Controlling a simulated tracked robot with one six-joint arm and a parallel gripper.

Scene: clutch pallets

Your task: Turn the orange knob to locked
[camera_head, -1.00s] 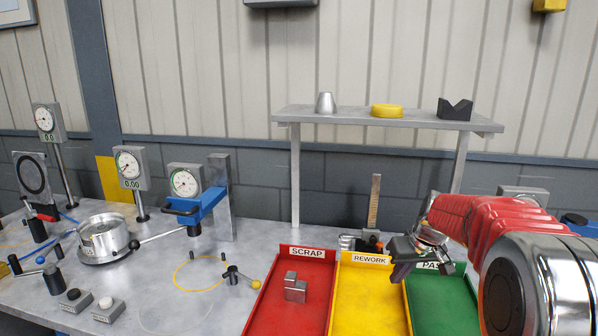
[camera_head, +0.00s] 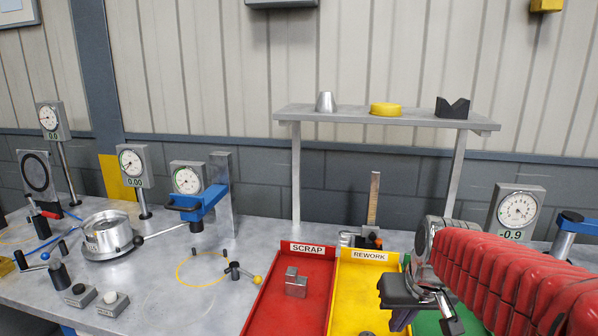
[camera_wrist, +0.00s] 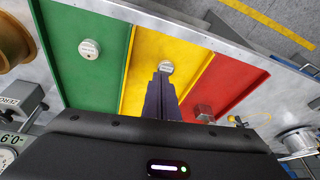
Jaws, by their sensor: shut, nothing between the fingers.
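I cannot pick out a clearly orange knob in either view. The small lever (camera_head: 236,271) on the bench has a yellow ball end, left of the red tray. A brass-coloured round part (camera_wrist: 10,42) shows at the upper left edge of the wrist view, cut off by the frame. My gripper (camera_head: 402,320) is over the yellow and green trays, with its red arm reaching in from the right. In the wrist view its dark fingers (camera_wrist: 160,76) are together and empty, pointing along the yellow tray. The arm hides much of the green tray in the head view.
The red SCRAP tray (camera_head: 268,312) holds a grey stepped block (camera_head: 296,283). The yellow REWORK tray (camera_head: 347,293) and green tray (camera_wrist: 103,87) each hold a round part. A shelf (camera_head: 350,116) stands behind. Dial gauges, including one reading -0.9 (camera_head: 517,209), line the back.

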